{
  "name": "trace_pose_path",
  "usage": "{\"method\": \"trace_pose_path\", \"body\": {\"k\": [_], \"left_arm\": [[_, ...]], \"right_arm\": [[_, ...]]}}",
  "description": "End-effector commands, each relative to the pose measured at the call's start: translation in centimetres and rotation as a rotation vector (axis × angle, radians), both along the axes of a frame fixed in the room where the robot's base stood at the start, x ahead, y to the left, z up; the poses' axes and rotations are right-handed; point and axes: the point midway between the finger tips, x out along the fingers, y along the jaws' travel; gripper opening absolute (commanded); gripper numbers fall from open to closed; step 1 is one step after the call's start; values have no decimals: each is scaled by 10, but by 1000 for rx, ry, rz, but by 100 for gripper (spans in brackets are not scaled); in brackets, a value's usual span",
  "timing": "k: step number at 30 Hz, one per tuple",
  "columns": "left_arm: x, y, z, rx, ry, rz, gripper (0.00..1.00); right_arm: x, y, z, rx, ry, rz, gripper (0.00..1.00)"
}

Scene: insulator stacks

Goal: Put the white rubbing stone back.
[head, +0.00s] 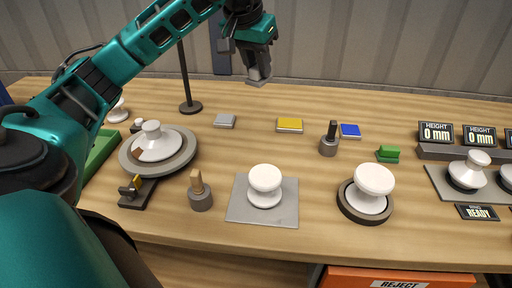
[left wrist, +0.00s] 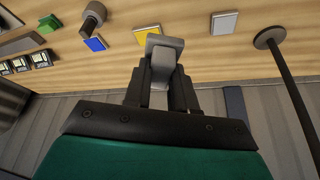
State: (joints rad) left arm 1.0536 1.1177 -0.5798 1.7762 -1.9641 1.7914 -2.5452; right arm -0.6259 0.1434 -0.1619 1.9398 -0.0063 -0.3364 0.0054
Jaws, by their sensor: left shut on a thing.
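My left gripper (head: 258,77) is in the air above the back part of the table, pointing down. It is shut on a pale grey-white block, which I take to be the white rubbing stone (left wrist: 161,42). The block shows between the fingertips in the left wrist view; in the head view it is hard to tell from the fingers. A flat pale grey pad (head: 225,121) lies on the table below and left of the gripper; it also shows in the left wrist view (left wrist: 225,22). My right gripper is not in view.
A yellow pad (head: 290,125), a blue pad (head: 350,131) and a green block (head: 388,154) lie to the right. A dark holder (head: 328,146) stands between them. A thin black post (head: 183,75) rises at left. White insulators (head: 265,180) stand in front.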

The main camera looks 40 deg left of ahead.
Motion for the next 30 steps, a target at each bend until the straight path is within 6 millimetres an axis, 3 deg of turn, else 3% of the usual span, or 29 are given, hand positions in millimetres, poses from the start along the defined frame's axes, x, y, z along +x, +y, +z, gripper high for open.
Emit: {"method": "trace_pose_path", "body": {"k": [5, 19, 30], "left_arm": [[3, 13, -13, -2, 8, 41, 0], [3, 12, -132, -2, 8, 40, 0], [3, 12, -168, -3, 5, 40, 0]], "right_arm": [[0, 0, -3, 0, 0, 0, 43], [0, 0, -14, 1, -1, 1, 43], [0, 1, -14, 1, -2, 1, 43]]}}
